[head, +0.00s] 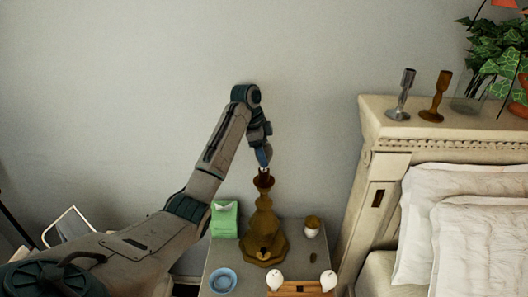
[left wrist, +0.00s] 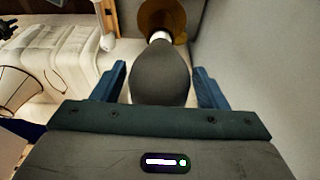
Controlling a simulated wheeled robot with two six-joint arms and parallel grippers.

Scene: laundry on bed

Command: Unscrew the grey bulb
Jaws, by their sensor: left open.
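A brass-coloured lamp base (head: 263,222) stands upright on the bedside table (head: 290,238). My left gripper (head: 264,160) is directly above its top, pointing down. In the left wrist view the grey bulb (left wrist: 160,75) lies between the two blue fingers of my left gripper (left wrist: 159,68), with a gap visible on each side. The bulb's pale neck (left wrist: 158,37) meets the brass lamp (left wrist: 176,17). The fingers are open around the bulb. In the head view the bulb is mostly hidden by the gripper.
On the table are a green box (head: 224,219), a blue bowl (head: 223,280), a small cup (head: 312,226) and a wooden holder (head: 300,290) with white bulbs (head: 275,279) in front. The bed headboard (head: 440,130) stands to the right, with two candlesticks (head: 403,95) on it.

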